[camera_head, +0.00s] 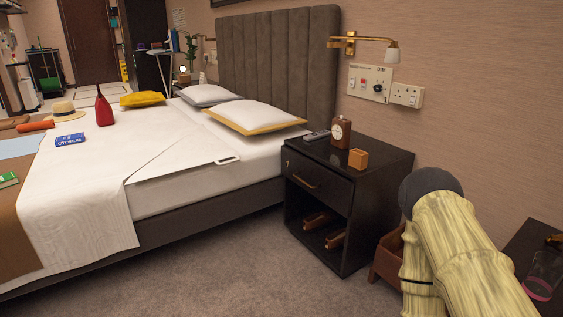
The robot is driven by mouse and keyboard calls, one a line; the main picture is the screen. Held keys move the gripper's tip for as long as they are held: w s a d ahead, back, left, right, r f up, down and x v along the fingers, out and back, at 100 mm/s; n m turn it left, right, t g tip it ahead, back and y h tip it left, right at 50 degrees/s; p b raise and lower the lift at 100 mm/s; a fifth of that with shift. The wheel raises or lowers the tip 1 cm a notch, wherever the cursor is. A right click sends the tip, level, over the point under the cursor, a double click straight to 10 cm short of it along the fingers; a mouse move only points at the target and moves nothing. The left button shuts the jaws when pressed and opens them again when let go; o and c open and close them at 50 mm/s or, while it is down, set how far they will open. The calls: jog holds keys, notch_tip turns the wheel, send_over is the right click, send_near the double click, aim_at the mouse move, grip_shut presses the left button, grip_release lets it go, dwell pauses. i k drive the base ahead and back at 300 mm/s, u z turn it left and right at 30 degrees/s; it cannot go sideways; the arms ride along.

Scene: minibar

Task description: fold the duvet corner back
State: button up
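The white duvet (95,190) covers much of the bed, and part of it hangs over the near side. Toward the pillows its edge runs slantwise, and a pointed flap (185,160) lies on the mattress. A small pale tab with a dark outline (228,160) is at the flap's tip. Bare mattress side (205,187) shows below the flap.
A black nightstand (315,198) beside the bed carries a clock-like brown bottle (340,133), a small wooden box (358,159) and a remote (317,136). Pillows (253,115) lie at the headboard (280,60). A red bottle (104,111) and blue sign (70,140) are on the bed. Carpet (215,265) is clear.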

aim_at(202, 146)
jog(key=z, duration=0.15)
jog(key=i, duration=1.05)
jog(key=u, duration=1.15)
